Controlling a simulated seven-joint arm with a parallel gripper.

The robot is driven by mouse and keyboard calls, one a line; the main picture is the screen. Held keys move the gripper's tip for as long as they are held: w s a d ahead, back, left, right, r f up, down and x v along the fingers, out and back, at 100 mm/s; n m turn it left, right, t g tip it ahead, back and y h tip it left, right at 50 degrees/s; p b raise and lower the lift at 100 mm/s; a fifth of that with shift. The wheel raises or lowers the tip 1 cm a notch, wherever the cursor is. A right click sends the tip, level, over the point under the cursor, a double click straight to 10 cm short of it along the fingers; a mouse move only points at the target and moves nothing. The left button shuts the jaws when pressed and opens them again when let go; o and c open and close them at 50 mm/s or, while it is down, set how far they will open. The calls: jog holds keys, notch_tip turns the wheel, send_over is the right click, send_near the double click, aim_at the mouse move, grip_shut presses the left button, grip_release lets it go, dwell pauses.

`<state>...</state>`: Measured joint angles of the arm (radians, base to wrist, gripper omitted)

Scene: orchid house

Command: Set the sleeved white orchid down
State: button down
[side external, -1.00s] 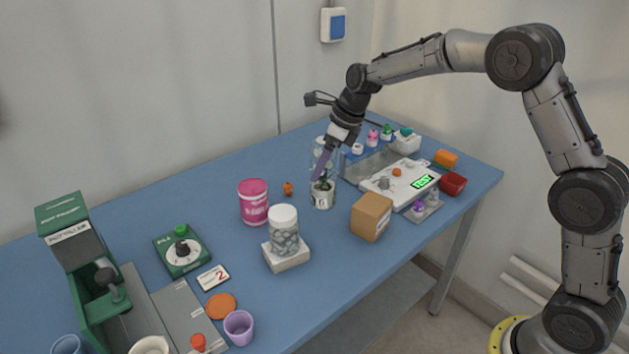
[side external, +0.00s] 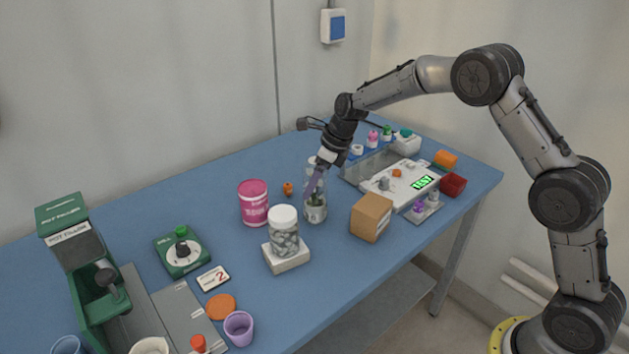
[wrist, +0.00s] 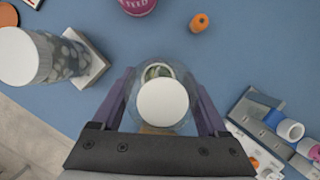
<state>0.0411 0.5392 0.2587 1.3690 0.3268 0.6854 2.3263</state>
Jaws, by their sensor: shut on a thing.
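A lidded jar (side external: 284,228) on a white block (side external: 287,258) stands close to the left, and a cardboard box (side external: 371,217) to the right. A pink tub (side external: 253,203) and a small orange object (side external: 288,188) are behind left. A scale (side external: 400,186) lies behind right.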

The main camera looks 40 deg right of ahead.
grip_release()
jog(key=shift+f, duration=0.1)
jog(key=s+d+r+n, duration=0.1)
jog(key=s+r+n, duration=0.2)
jog(key=s+r, duration=0.35)
jog(key=s+d+r+n, duration=0.15)
jog(key=s+r, duration=0.25)
jog(key=r, duration=0.6)
jog(key=s+f+n+t+h, duration=0.1)
jog(key=s+n+t+h, duration=0.1)
jog(key=s+n, duration=2.3)
jog(key=shift+s+a+f, duration=0.2)
jog(key=shift+s, duration=2.45)
